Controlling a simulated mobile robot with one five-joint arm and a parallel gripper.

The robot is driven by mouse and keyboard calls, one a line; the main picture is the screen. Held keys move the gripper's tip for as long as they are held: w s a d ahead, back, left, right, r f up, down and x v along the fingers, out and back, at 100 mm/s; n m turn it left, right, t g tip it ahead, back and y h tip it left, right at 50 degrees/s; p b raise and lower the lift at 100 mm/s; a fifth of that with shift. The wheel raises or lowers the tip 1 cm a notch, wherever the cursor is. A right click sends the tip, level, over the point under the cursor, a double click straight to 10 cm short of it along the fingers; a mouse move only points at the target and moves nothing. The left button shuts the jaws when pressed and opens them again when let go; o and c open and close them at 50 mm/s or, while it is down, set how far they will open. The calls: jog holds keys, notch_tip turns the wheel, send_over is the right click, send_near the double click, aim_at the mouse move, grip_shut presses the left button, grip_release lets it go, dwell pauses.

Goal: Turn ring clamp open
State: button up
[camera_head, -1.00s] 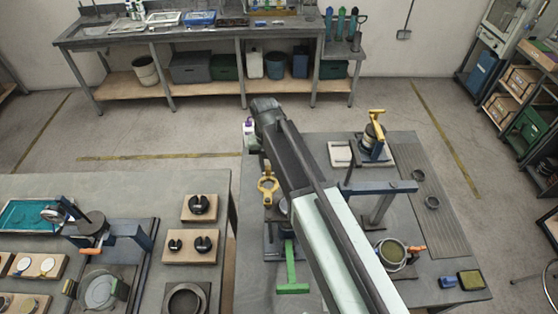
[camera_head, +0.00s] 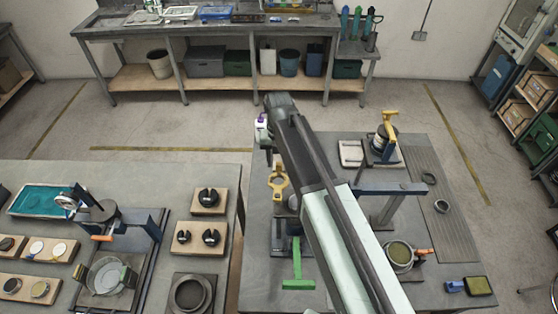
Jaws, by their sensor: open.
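A round ring-shaped fixture (camera_head: 387,259) with a grey band and an orange-tipped handle (camera_head: 423,251) sits on the right table, right of my arm; it looks like the ring clamp, but I cannot be sure. The handle points to the right. A yellow ring-ended piece (camera_head: 278,181) stands near the table's left edge, just below my gripper in the picture. My gripper (camera_head: 268,155) hangs at the far end of my arm, small and partly hidden, near the table's left edge. It is open, and I see nothing held in it. It is well apart from the orange-tipped handle.
A green T-shaped handle (camera_head: 297,270) lies left of my arm. A blue post with a crossbar (camera_head: 390,189) and a yellow-topped fixture (camera_head: 386,140) stand to the right. The left table (camera_head: 150,180) holds several fixtures. A narrow gap separates the tables.

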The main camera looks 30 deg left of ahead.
notch_tip(320, 180, up, 8)
jog(key=p, duration=0.7)
jog(key=shift+f, duration=0.25)
